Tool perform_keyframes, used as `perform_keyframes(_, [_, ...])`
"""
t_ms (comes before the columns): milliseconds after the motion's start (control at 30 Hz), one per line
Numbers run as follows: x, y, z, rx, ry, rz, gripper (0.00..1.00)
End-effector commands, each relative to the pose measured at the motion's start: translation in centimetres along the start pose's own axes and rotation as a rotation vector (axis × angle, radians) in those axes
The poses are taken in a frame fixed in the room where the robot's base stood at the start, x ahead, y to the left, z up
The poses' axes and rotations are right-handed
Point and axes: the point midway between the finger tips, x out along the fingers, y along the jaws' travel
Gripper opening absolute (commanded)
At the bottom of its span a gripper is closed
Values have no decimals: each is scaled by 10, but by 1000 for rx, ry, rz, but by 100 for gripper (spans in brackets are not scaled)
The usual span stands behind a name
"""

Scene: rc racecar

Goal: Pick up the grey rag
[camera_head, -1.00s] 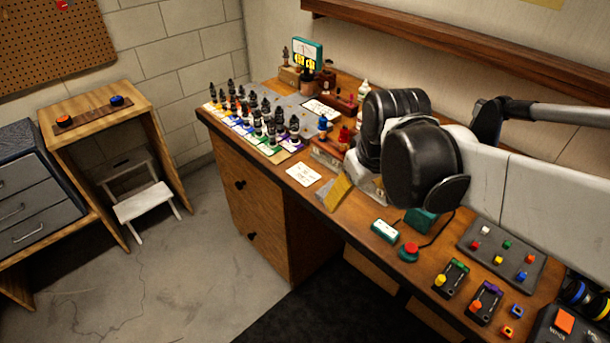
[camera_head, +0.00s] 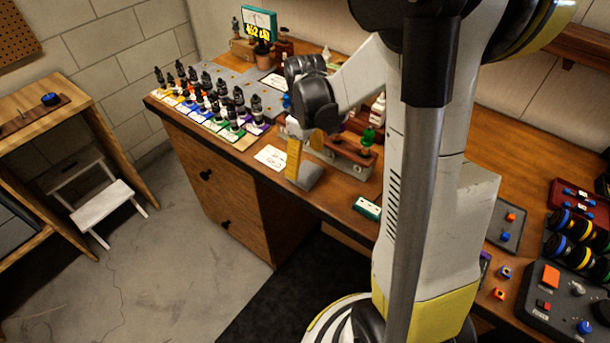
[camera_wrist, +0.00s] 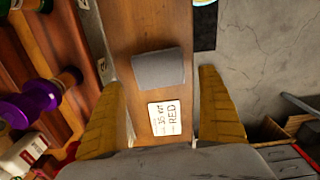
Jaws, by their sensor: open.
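The grey rag (camera_wrist: 160,69) lies flat as a small grey rectangle on the wooden workbench (camera_wrist: 140,22) in the wrist view. In the head view it shows (camera_head: 310,177) near the bench's front edge, partly hidden by a finger. My gripper (camera_wrist: 162,82) has yellow fingers, spread wide and empty, one on each side of the rag in the picture. It points down over the bench in the head view (camera_head: 293,160). The exact height above the rag is hard to tell.
Several dark bottles (camera_head: 215,95) stand at the bench's left end. A wooden rack (camera_head: 345,155) stands behind the rag. A green-and-white device (camera_head: 367,208) is to the right. Open floor (camera_head: 180,255) lies in front.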

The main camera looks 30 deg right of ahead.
Motion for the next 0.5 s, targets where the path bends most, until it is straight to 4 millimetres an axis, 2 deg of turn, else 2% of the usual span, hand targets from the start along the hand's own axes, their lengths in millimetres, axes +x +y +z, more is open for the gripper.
perform_keyframes(300, [46, 1, -3, 1, 1, -1, 87])
perform_keyframes(500, [50, 1, -2, 1, 1, -2, 87])
